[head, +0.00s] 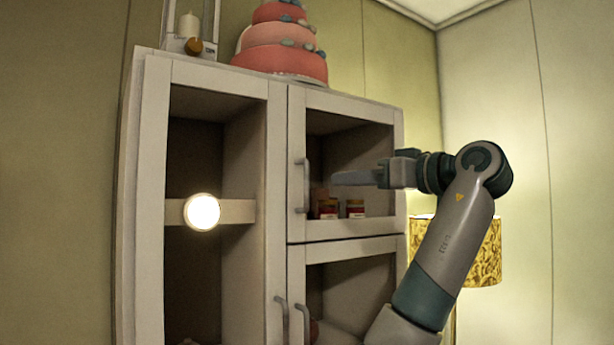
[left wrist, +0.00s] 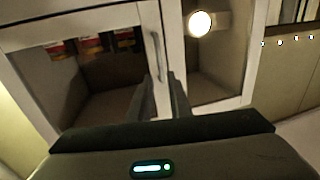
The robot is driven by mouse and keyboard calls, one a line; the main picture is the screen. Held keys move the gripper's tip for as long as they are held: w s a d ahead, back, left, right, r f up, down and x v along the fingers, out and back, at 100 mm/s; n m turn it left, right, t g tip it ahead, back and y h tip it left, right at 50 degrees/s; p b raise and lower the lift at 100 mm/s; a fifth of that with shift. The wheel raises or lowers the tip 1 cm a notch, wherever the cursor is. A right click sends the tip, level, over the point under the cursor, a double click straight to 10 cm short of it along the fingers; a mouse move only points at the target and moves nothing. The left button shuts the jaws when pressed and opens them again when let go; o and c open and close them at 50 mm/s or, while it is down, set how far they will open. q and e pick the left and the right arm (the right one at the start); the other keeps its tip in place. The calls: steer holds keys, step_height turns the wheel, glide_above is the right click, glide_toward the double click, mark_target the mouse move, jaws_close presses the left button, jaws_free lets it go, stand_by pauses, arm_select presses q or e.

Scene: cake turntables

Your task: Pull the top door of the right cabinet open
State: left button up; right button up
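The cabinet's upper right door (head: 345,232) has a white frame and a see-through middle, and it looks shut. Its grey vertical handle (head: 302,186) is on the door's left edge. In the left wrist view the scene looks upside down, and the handle (left wrist: 155,56) shows just beyond the fingertips. My left gripper (head: 334,178) points left in front of the door, with its tips a little right of the handle. In the left wrist view its two fingers (left wrist: 165,82) stand apart with nothing between them. My right gripper is not in view.
Small red-and-yellow jars (head: 328,208) stand behind the door. Below is another door with a handle (head: 302,322); a tall left section (head: 155,150) shows a bright round light (head: 202,211). A tiered pink cake (head: 283,45) stands on top. A patterned lampshade (head: 485,255) is at the right.

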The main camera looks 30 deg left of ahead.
arm_select(q)
steer(key=p, duration=0.5)
glide_above(307, 208)
steer(key=shift+w+a+p, duration=0.25)
steer(key=shift+p, duration=0.1)
steer(key=shift+c, duration=0.4)
jaws_close()
